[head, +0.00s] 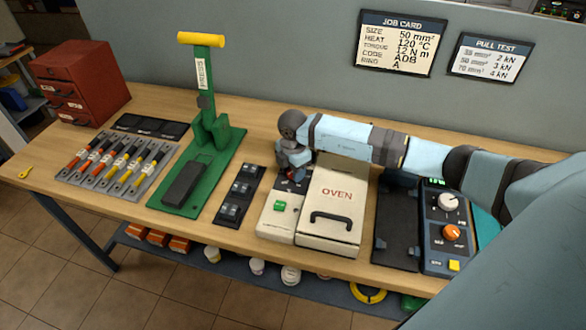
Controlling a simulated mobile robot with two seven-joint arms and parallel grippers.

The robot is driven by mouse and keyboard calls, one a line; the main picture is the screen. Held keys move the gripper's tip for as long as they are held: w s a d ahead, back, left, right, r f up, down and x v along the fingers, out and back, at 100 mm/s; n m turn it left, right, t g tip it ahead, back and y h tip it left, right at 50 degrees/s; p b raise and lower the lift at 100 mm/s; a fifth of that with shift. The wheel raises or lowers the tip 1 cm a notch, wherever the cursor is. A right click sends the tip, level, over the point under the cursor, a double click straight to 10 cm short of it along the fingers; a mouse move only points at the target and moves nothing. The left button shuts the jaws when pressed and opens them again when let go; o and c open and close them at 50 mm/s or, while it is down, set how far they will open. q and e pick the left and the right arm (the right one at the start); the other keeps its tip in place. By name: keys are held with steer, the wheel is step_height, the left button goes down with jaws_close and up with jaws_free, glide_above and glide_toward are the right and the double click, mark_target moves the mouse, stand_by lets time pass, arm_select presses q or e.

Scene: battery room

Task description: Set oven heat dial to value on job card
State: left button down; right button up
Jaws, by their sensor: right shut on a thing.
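The job card (401,43) on the back wall reads size 50 mm², heat 120 °C, torque 12 N m. The cream oven (326,209) stands on the bench, its lid marked OVEN with a black handle. Its control panel (277,224) is on the left side, with a green button (279,206). My right gripper (292,174) points down over the far end of this panel, shut on the oven heat dial, which it almost wholly hides. The dial's setting cannot be read. My left gripper is not in view.
A green press (207,142) with a yellow handle stands left of the oven, beside a rack of cables (118,167). A black control box (447,228) with white and orange knobs is at the right. A red drawer cabinet (81,80) stands far left.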

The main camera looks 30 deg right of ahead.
steer(key=shift+w+d+r, duration=0.1)
steer(key=o, duration=0.9)
steer(key=shift+o, duration=0.2)
step_height(320, 180, up, 14)
steer(key=b, duration=0.1)
